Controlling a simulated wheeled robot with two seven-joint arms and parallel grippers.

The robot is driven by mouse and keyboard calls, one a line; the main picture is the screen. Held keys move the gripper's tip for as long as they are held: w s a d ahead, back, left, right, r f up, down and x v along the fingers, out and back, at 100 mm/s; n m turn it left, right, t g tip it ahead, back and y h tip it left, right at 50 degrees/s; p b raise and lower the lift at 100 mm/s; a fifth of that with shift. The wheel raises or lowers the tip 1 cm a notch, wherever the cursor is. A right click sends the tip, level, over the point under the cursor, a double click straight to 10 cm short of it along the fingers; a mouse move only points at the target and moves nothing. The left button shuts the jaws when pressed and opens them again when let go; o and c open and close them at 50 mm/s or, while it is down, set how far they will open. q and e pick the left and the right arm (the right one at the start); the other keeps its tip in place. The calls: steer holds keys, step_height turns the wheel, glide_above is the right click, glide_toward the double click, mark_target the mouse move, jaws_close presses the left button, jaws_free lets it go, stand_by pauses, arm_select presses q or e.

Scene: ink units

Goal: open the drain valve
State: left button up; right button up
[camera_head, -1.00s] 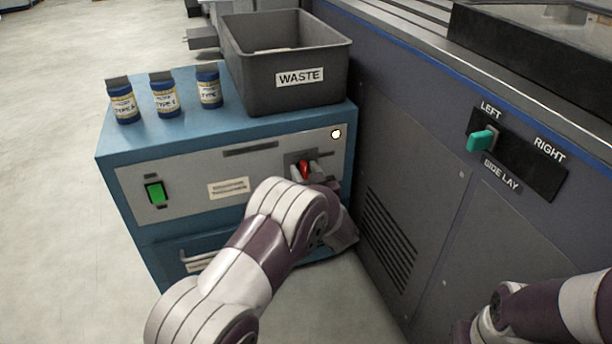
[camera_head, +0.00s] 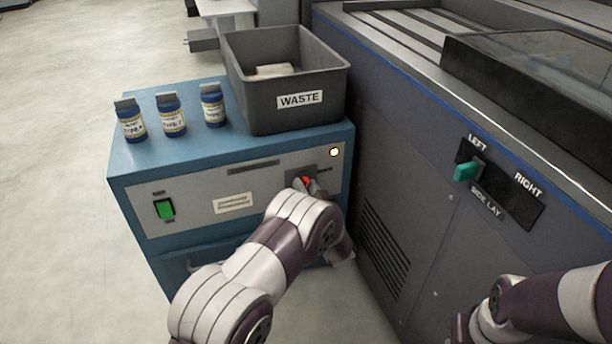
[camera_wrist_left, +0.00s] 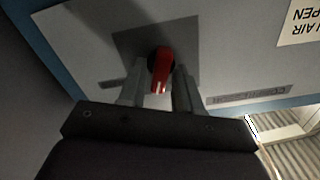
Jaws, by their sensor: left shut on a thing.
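The drain valve's red handle (camera_head: 306,182) sits on a dark plate on the front panel of the blue cabinet (camera_head: 170,238), at its right side. In the left wrist view the red handle (camera_wrist_left: 160,70) stands between the two fingers of my left gripper (camera_wrist_left: 160,88), which is shut on it. In the head view my left gripper (camera_head: 318,188) is mostly hidden behind my own arm. Only the top of the handle shows there. My right arm shows at the lower right, but its gripper is not clearly visible.
A grey WASTE bin (camera_head: 290,115) and several blue bottles, one a labelled bottle (camera_head: 171,115), stand on the cabinet top. A green switch (camera_head: 164,209) and a lit lamp (camera_head: 334,152) are on the panel. The machine's side (camera_head: 400,200), with a teal lever (camera_head: 468,170), stands close at right.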

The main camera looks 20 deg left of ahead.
arm_select(q)
steer(key=m+p, duration=0.2)
steer(key=shift+r+m+p, duration=0.15)
steer(key=shift+m+p, duration=0.25)
steer(key=m+p, duration=0.2)
steer(key=m, duration=0.1)
steer(key=shift+d+m+p, duration=0.1)
steer(key=shift+m+p, duration=0.2)
steer(key=m, duration=0.1)
steer(key=m+p, duration=0.1)
steer(key=m, duration=0.1)
steer(key=shift+f+m+p, duration=0.45)
steer(key=shift+m+p, duration=0.3)
steer(key=shift+m, duration=1.15)
arm_select(e)
step_height(320, 180, up, 9)
arm_select(q)
steer(key=shift+m, duration=0.3)
arm_select(e)
steer(key=shift+r, duration=0.1)
arm_select(q)
steer(key=o, duration=0.7)
steer(key=shift+o, duration=0.2)
steer(key=shift+d, duration=0.1)
arm_select(e)
steer(key=shift+r, duration=0.1)
